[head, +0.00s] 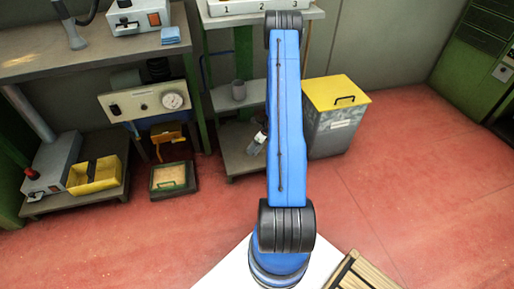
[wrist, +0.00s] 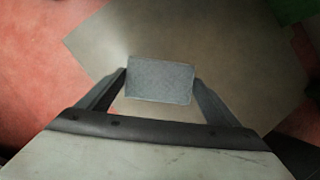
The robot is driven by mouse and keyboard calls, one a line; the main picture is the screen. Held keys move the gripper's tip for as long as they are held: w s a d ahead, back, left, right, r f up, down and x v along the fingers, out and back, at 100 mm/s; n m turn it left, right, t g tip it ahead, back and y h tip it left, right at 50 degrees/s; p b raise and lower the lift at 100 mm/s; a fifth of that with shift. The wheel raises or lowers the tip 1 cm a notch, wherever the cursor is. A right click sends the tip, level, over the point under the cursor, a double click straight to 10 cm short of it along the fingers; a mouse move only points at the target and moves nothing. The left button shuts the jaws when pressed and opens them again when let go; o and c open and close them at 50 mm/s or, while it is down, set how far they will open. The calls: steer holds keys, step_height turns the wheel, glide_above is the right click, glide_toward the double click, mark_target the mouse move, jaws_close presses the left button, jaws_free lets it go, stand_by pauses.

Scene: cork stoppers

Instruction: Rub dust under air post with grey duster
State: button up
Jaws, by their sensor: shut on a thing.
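In the wrist view my gripper (wrist: 160,82) is shut on a grey block, the grey duster (wrist: 160,79). The duster is held between both fingers, above a flat beige-grey surface (wrist: 215,35). In the head view my gripper (head: 256,143) shows partly at the left of my blue arm, over the lower shelf of the middle rack (head: 238,163). A panel with a round gauge (head: 145,101) stands left of the rack; I cannot tell whether it is the air post. I see no clear dust in either view.
A grey bin with a yellow lid (head: 336,92) is right of the rack. A blue cloth (head: 171,35) lies on the left bench. A yellow box (head: 95,174) sits low left. The red floor at right is open.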

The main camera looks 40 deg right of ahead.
steer(key=shift+r, duration=1.5)
steer(key=shift+w, duration=0.1)
